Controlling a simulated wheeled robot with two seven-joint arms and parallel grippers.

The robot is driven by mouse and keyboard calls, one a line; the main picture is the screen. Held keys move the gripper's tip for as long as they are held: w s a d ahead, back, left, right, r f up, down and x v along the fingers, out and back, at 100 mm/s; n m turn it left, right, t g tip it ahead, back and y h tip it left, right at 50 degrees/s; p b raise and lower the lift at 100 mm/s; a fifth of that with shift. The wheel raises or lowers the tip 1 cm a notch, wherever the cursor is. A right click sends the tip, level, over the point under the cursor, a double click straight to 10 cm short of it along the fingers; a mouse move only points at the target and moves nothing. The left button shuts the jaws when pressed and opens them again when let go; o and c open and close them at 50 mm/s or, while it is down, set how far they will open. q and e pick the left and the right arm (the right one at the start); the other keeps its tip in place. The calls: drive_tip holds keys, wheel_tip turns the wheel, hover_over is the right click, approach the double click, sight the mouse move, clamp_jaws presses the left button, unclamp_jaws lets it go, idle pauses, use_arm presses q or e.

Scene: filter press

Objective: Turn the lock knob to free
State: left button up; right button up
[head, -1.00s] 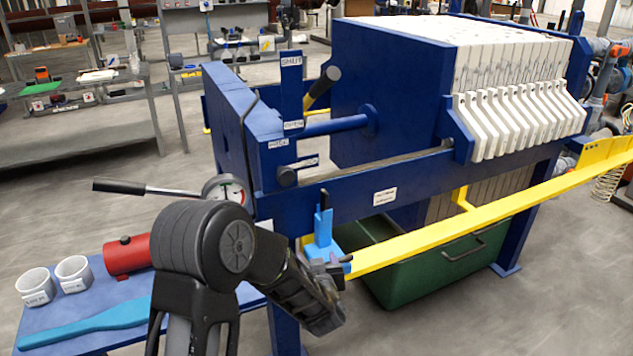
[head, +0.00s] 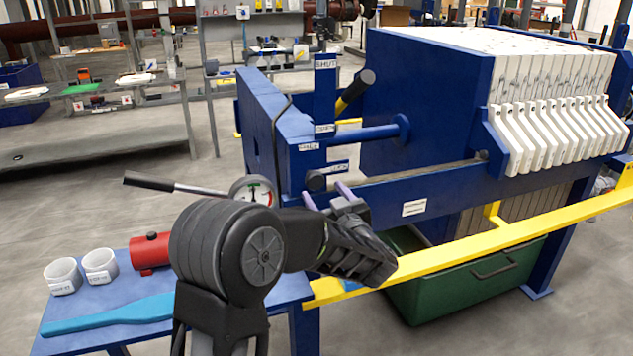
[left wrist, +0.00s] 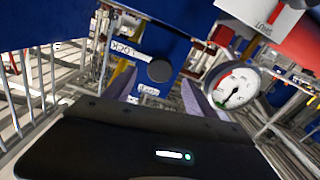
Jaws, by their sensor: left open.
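The lock knob (head: 316,181) is a dark round knob on the blue end frame of the press, with small white labels above and beside it. In the left wrist view the knob (left wrist: 160,70) sits near the top middle, with a label reading LOCK (left wrist: 124,48) to its left. My right gripper is in neither view.
A pressure gauge (head: 252,190) with a long pump handle (head: 150,182) stands left of the knob. A black-gripped lever (head: 355,92) rises above it. A yellow rail (head: 450,248) and green bin (head: 470,283) are at right; a blue table (head: 85,318) holds cups.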

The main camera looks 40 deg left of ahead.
sight(316, 183)
use_arm(q)
drive_tip(key=p+x, duration=0.1)
drive_tip(key=x, duration=0.5)
drive_tip(key=shift+w+a, duration=0.2)
drive_tip(key=shift+a, duration=0.05)
drive_tip(key=c, duration=1.4)
